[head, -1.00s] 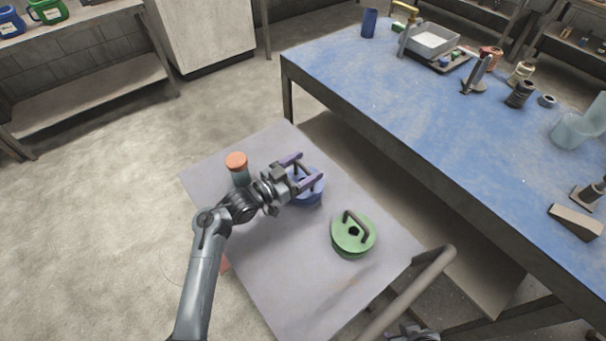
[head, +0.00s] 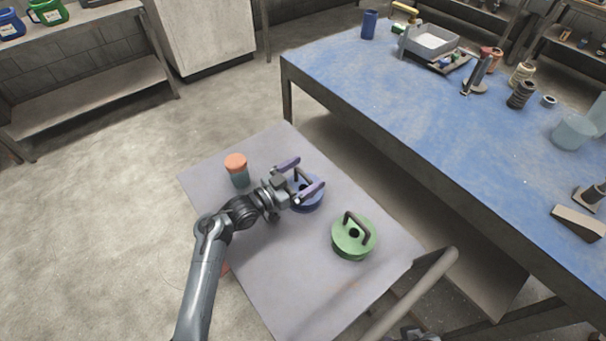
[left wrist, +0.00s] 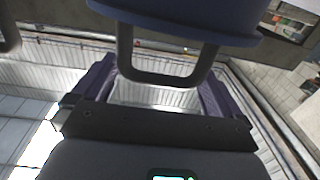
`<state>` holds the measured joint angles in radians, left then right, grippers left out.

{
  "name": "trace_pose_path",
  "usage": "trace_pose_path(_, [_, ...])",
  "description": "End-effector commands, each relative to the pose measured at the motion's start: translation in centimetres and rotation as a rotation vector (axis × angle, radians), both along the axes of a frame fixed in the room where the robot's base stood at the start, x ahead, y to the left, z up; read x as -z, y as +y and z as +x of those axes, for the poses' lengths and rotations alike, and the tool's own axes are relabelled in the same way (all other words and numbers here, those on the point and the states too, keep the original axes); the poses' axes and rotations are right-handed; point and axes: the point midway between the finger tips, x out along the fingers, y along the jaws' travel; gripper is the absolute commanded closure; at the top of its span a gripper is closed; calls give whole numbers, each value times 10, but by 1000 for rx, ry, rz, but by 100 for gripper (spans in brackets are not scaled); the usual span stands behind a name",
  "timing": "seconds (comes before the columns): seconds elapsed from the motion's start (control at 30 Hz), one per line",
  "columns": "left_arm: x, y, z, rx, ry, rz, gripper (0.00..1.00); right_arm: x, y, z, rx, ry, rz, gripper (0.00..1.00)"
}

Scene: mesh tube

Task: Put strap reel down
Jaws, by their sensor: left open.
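The blue strap reel (head: 311,200) with a dark bail handle sits on the grey cart top, partly hidden by my left gripper. My left gripper (head: 310,173) is open, with its purple fingers spread on either side of the handle. In the left wrist view the reel's blue rim (left wrist: 190,22) fills the top, and the dark handle (left wrist: 165,78) lies between the purple fingers with gaps at both sides. A green reel (head: 353,240) with a similar handle stands nearby on the cart. Only a small part of my right gripper shows at the bottom edge; its jaws cannot be made out.
The cart top (head: 262,265) also holds an orange-lidded jar (head: 237,170) left of the reel. A cart handle rail (head: 412,290) runs at the right. Beyond stands a blue workbench (head: 420,110) with a grey bin (head: 428,42) and several spools.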

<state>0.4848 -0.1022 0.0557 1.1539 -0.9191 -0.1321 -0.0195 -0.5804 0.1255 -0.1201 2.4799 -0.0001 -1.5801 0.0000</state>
Motion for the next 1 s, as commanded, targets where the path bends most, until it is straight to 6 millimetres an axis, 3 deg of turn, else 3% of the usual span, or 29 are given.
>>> trace_pose_path(0.27, [-3,20,-15,-2,0,2,0,-11,1,0,4,0,5,57])
trace_pose_path(0.7, [-3,80,-61,-2,0,2,0,-28,2,0,5,0,9,57])
trace_pose_path(1.0, [-2,95,-73,1,-1,1,0,-31,2,0,4,0,7,57])
